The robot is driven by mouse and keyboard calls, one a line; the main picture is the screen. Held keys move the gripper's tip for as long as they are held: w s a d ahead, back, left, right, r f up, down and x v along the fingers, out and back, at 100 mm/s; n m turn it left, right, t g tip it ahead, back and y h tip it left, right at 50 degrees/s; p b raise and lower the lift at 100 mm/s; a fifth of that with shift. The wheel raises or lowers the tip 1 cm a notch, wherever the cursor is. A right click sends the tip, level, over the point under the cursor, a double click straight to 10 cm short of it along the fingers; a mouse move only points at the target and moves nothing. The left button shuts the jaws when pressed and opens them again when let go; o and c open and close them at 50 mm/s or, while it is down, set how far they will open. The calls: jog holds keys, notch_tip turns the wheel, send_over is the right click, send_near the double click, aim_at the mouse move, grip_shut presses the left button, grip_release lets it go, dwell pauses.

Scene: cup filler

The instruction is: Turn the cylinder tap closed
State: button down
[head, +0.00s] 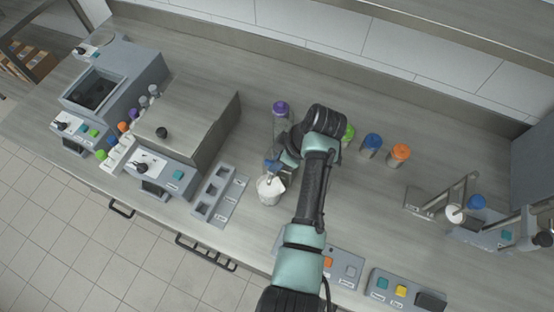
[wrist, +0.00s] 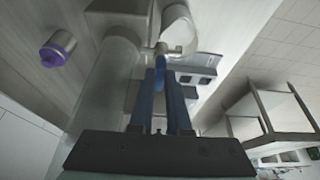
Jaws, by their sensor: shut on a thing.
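In the wrist view the large pale grey cylinder (wrist: 104,85) stands just left of my gripper (wrist: 160,88). Its small tap (wrist: 162,48) sticks out near the middle, with a blue handle (wrist: 160,70) between my two blue fingers. My gripper is shut on this handle. A white cup (wrist: 178,28) is beyond the tap; in the head view the white cup (head: 269,190) stands on the counter just below my gripper (head: 274,166). My arm hides much of the cylinder in the head view.
A purple-lidded jar (head: 281,108) stands behind my gripper. Green (head: 348,132), blue (head: 371,143) and orange-lidded (head: 398,154) jars stand to the right of my arm. A grey slotted holder (head: 217,193) lies left of the cup. Button panels (head: 405,292) line the front edge.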

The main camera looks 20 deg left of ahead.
jog(key=c, duration=0.9)
grip_release()
jog(key=b+v, duration=0.1)
jog(key=v, duration=1.2)
